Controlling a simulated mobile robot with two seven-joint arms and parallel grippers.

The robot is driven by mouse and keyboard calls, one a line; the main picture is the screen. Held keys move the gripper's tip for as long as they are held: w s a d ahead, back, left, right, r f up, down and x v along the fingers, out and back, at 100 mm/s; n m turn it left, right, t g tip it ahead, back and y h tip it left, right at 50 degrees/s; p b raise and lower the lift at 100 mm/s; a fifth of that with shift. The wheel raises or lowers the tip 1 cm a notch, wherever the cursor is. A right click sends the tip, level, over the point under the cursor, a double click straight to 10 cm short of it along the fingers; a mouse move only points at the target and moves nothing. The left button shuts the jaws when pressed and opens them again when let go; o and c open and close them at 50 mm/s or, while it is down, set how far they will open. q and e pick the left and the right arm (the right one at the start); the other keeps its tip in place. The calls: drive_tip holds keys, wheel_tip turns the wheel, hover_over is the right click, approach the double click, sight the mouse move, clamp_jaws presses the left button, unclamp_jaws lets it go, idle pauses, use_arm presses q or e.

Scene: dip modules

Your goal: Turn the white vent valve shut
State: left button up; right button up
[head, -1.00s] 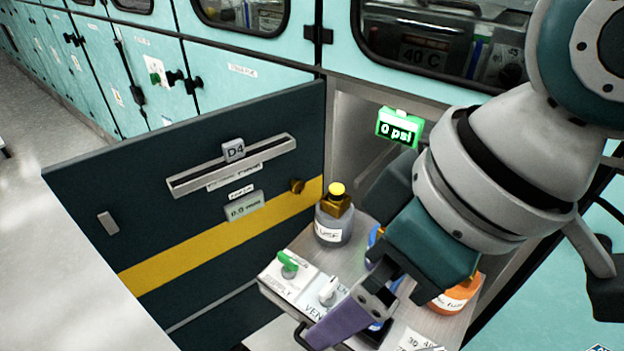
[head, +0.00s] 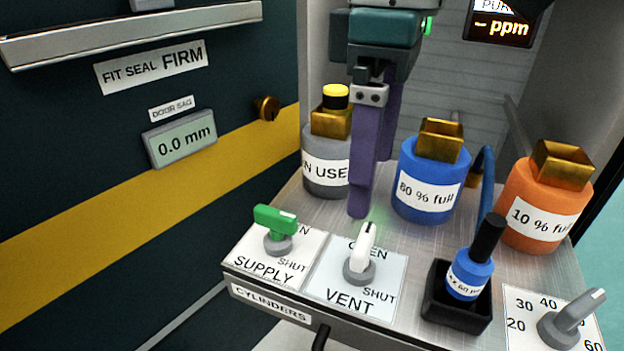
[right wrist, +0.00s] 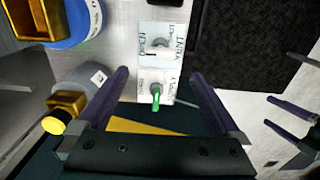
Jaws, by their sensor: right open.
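The white vent valve (head: 362,248) stands on its VENT plate, its handle toward the OPEN mark; SHUT is printed at the plate's lower right. It also shows in the right wrist view (right wrist: 158,52). My right gripper (head: 360,212) points down above and just behind the valve, apart from it. In the head view its purple fingers overlap. In the right wrist view my right gripper (right wrist: 158,75) is open and empty, its fingers wide apart with both valves between or beyond them. Purple finger-like bars at that view's right edge may be my left gripper (right wrist: 290,120).
The green supply valve (head: 276,222) is left of the vent valve. Behind stand a grey bottle (head: 325,165), a blue bottle (head: 432,180) and an orange bottle (head: 545,205). A small blue bottle (head: 470,272) in a black holder and a grey dial (head: 570,320) are to the right.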

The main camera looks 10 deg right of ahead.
sight(364, 238)
wheel_tip(364, 238, down, 9)
drive_tip(key=b, duration=0.3)
drive_tip(key=shift+s+d+f, duration=0.1)
drive_tip(key=shift+s+f, duration=0.05)
drive_tip(key=shift+c, duration=0.2)
drive_tip(key=c, duration=1.3)
drive_tip(key=shift+c, duration=0.2)
